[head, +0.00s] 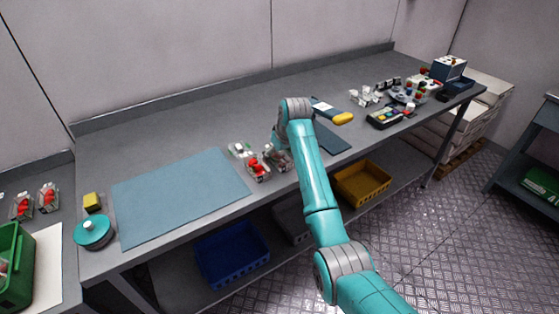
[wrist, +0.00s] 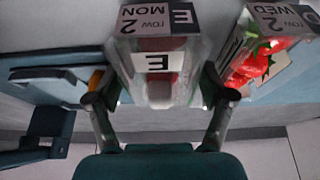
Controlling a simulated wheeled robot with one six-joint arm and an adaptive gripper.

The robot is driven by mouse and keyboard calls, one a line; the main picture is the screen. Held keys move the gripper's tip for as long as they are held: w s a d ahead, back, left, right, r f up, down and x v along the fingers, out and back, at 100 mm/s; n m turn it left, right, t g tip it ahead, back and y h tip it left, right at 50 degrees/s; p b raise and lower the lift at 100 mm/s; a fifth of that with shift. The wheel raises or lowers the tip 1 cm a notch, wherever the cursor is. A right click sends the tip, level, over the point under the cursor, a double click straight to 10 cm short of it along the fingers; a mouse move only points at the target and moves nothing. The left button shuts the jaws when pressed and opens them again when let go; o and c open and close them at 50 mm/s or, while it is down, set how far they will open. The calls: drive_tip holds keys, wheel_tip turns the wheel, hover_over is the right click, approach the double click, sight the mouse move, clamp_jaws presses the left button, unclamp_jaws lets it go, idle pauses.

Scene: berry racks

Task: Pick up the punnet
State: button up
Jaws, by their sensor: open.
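In the wrist view a clear punnet (wrist: 150,47) with a white "E" label and a "MON row 2" tag stands between the two fingers of my gripper (wrist: 162,97). The fingers are open, one on each side of it; I cannot tell whether they touch it. Its contents are mostly hidden by the label. In the head view my gripper (head: 279,156) is low over the bench, beside a punnet of red berries (head: 257,170). The arm partly hides the punnet at the gripper.
A second punnet with red strawberries (wrist: 262,62) and a "WED row 2" tag stands close to the right finger. A blue mat (head: 180,195) lies clear at left. A dark board (head: 331,139) and yellow object (head: 342,118) lie right of the arm. Bins (head: 232,252) sit below.

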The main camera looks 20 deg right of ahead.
drive_tip(key=shift+c, duration=0.3)
drive_tip(key=c, duration=1.1)
drive_tip(key=shift+r, duration=0.15)
